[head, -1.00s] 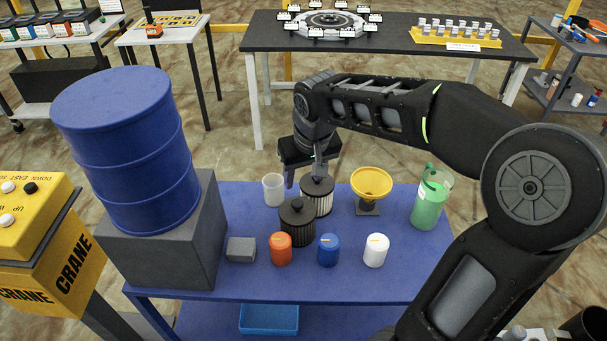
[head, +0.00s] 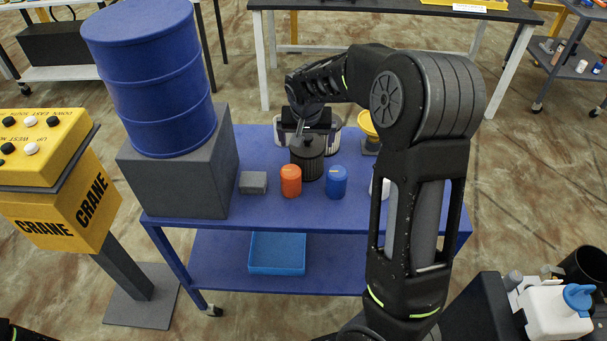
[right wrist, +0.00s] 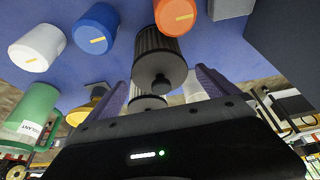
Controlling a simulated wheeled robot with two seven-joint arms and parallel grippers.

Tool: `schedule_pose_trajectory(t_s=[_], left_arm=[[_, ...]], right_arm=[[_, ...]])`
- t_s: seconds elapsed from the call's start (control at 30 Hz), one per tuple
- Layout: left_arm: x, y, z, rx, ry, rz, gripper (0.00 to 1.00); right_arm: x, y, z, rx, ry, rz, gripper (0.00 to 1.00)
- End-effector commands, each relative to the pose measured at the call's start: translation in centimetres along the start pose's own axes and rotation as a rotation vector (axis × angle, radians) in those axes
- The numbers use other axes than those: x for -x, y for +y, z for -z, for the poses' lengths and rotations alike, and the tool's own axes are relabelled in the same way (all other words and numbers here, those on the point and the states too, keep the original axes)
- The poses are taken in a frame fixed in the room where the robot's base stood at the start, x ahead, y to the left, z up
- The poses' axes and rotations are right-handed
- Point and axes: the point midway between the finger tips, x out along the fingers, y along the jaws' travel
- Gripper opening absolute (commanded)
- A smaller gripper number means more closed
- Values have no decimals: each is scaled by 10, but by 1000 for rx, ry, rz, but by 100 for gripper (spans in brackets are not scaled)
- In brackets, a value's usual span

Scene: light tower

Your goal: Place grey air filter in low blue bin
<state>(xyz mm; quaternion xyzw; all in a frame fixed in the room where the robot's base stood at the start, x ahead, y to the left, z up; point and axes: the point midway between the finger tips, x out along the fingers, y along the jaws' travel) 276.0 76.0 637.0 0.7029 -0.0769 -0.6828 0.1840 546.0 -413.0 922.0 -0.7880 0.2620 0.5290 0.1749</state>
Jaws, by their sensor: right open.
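A dark grey ribbed air filter (head: 308,163) with a dark cap stands upright on the blue cart top; it also shows in the right wrist view (right wrist: 158,48). A second filter with paler pleats (head: 334,139) stands just behind it, partly hidden by my right gripper. My right gripper (head: 306,133) is open at the front filter's cap. In the right wrist view its two fingers (right wrist: 164,84) lie on either side of that cap; contact cannot be told. The low blue bin (head: 277,268) sits empty on the cart's lower shelf. My left gripper is out of view.
An orange jar (head: 291,181), a blue jar (head: 336,182) and a mostly hidden white jar line the cart's front. A grey block (head: 253,183) and a large blue drum (head: 160,80) stand left. A yellow funnel (head: 366,123) and green jug (right wrist: 34,115) stand right.

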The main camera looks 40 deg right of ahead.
Motion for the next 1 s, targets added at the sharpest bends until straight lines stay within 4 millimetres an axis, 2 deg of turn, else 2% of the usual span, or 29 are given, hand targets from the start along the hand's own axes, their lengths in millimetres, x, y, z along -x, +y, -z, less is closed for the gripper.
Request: schedule_pose_trajectory(t_s=[0.03,0.37,0.63,1.0], left_arm=[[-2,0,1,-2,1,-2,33],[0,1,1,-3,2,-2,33],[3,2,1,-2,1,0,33],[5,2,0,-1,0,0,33]], right_arm=[[-6,0,2,-10,7,-6,100],[-7,1,3,-14,8,-6,100],[-30,1,3,-14,7,-6,100],[-36,1,3,-12,6,-7,100]])
